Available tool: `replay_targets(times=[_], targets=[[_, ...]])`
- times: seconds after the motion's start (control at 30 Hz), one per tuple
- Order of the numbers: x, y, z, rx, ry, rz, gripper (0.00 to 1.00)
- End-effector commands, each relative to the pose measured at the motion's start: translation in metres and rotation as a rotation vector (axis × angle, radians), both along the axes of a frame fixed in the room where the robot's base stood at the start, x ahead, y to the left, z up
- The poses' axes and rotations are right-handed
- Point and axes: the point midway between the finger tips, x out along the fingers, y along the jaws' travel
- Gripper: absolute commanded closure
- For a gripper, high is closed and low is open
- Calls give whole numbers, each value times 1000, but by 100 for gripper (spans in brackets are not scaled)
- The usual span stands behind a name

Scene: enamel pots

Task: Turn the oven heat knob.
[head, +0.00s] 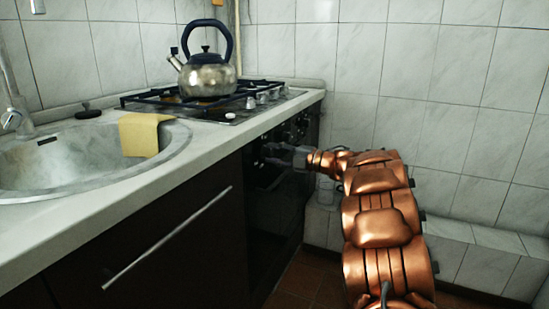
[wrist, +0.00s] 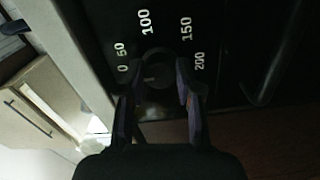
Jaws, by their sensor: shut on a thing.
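The oven heat knob (wrist: 157,68) is dark and round, on the black oven panel in the wrist view. White numbers from 0 to 200 arc around it, with 100 (wrist: 146,22) above it. My gripper (wrist: 158,84) has one finger on each side of the knob and is shut on it. In the head view my gripper (head: 272,154) reaches the oven front (head: 262,205) below the hob. The knob is hidden there by the gripper and the dark panel. I cannot tell which number the knob points to.
A kettle (head: 207,78) stands on the gas hob (head: 240,98). To the left are a sink (head: 60,160) with a yellow cloth (head: 143,133) over its rim and a cabinet handle (head: 167,240). A tiled wall and low ledge (head: 460,235) lie to the right.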

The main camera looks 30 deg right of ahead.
Motion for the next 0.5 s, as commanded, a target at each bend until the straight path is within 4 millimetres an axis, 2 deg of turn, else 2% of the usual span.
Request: replay_targets(times=[0.47,0.5], targets=[[0,1,-2,-15,-5,5,100],[0,2,-2,-15,-5,5,64]])
